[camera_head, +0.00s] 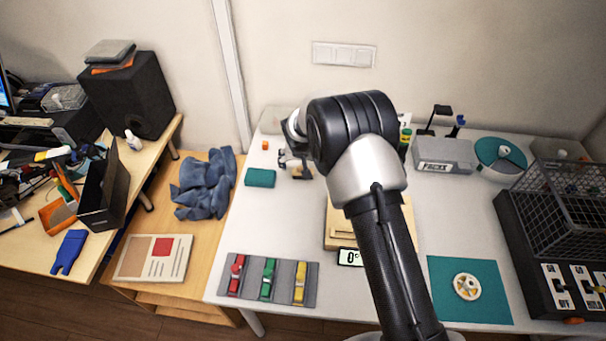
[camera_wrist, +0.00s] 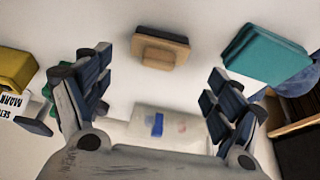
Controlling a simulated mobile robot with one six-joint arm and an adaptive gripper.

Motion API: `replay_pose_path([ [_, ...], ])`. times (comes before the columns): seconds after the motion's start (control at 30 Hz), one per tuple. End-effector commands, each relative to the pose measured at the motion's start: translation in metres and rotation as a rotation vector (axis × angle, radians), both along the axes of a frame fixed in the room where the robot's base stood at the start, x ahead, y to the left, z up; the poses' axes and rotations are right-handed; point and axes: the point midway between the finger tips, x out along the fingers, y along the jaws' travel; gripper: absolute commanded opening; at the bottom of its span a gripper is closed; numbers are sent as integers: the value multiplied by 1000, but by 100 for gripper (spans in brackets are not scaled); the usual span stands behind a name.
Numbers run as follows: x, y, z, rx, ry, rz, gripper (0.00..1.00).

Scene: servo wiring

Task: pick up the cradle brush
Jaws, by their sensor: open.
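A small wooden block with a dark top, which I take to be the cradle brush (camera_wrist: 160,50), lies on the white table in the wrist view. It shows beyond my fingertips, near the middle between them, and is not gripped. My gripper (camera_wrist: 157,80) is open and empty, one dark finger at each side. In the head view the brush (camera_head: 301,172) shows partly, right of a teal block. There my gripper (camera_head: 288,154) is mostly hidden behind my own arm.
The teal block (camera_head: 260,178) lies close beside the brush. A pale, blurred item with a blue patch (camera_wrist: 157,124) lies under my gripper. A yellow box (camera_wrist: 14,70) stands at the wrist view's left. A wooden board (camera_head: 335,237) and grey tray (camera_head: 284,262) lie nearer the front.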

Motion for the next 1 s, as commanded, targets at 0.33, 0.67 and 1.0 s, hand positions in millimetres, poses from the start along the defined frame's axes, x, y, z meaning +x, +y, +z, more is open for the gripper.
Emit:
replay_pose_path([
  [0.33,14,-3,-42,0,1,0,85],
  [0.67,13,-3,-41,0,1,0,74],
  [1.0,13,-2,-41,0,1,0,52],
])
